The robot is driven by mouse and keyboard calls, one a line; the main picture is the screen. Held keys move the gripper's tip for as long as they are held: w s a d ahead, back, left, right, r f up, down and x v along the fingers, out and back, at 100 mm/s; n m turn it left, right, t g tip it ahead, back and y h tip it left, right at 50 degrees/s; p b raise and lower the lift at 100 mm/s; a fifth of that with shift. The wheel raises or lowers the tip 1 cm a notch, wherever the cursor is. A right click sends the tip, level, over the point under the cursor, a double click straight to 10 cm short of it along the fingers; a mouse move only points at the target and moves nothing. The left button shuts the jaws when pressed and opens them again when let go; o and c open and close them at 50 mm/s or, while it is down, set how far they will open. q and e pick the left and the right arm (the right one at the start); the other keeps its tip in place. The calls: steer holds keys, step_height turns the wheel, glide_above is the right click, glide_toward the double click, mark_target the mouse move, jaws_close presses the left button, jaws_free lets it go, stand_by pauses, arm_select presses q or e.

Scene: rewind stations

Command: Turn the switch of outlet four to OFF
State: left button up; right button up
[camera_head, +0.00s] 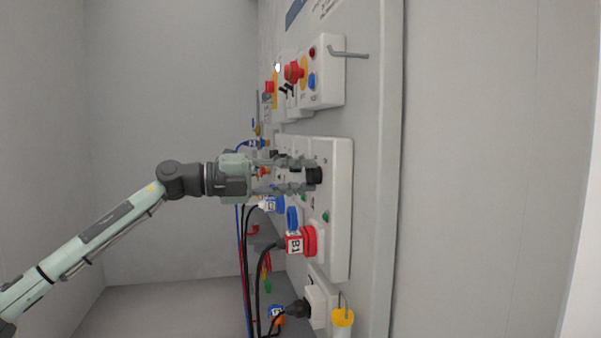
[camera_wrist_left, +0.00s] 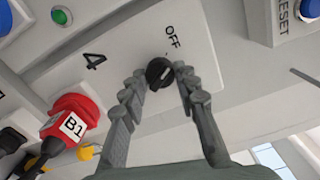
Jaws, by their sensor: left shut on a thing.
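The switch of outlet four is a black round knob (camera_wrist_left: 158,72) on a light panel, between the printed "4" (camera_wrist_left: 95,61) and the word "OFF" (camera_wrist_left: 172,37). In the head view the knob (camera_head: 315,175) sticks out from the panel face. My left gripper (camera_head: 308,175) reaches it from the left. In the wrist view the fingertips (camera_wrist_left: 161,78) are on either side of the knob and shut on it. A small light mark shows on the knob, but its exact setting is hard to read. My right gripper is not in view.
A red plug marked B1 (camera_head: 295,244) sits in the panel (camera_head: 342,230) below the knob, with black cables hanging. A box with red and blue buttons (camera_head: 322,75) and a grey hook (camera_head: 350,54) protrude above. Free room lies left of the wall.

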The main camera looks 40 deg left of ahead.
arm_select(q)
steer(key=shift+n, duration=1.3)
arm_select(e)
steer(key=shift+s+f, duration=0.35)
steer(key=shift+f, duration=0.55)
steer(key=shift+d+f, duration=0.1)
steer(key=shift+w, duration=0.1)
arm_select(q)
steer(key=o, duration=1.2)
steer(key=shift+c, duration=0.2)
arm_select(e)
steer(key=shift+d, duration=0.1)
arm_select(q)
steer(key=shift+s+a, duration=0.1)
